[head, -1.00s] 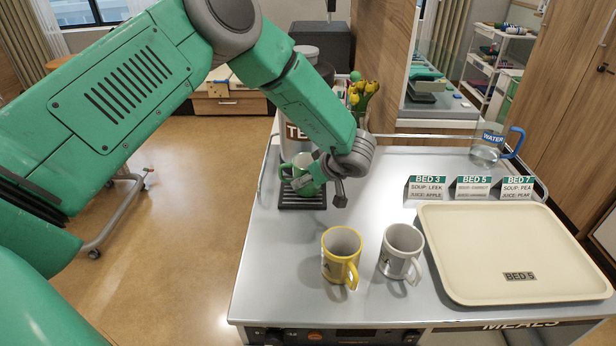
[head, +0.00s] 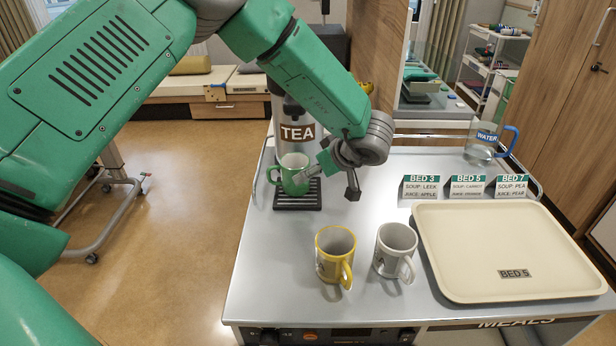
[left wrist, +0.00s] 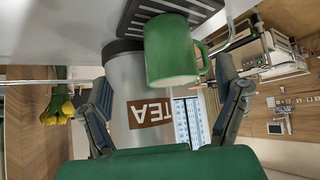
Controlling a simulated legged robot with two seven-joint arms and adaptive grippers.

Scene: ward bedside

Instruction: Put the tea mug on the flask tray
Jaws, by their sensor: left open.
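A green mug (head: 291,173) stands upright on the black slatted flask tray (head: 298,203), in front of the silver flask marked TEA (head: 297,134). My left gripper (head: 330,183) is open and empty just right of the mug, with one finger close to it. In the left wrist view, upside down, the green mug (left wrist: 170,52) and the flask (left wrist: 135,95) show beyond my spread fingers, and the flask tray (left wrist: 185,14) is at the top edge. I cannot tell whether a finger touches the mug. My right gripper is not in view.
A yellow-rimmed mug (head: 335,255) and a grey mug (head: 395,252) stand at the trolley's front. A cream tray (head: 520,245) marked BED 5 lies at right, with meal cards (head: 467,187) and a water jug (head: 484,146) behind it. The trolley top between the flask tray and cream tray is mostly clear.

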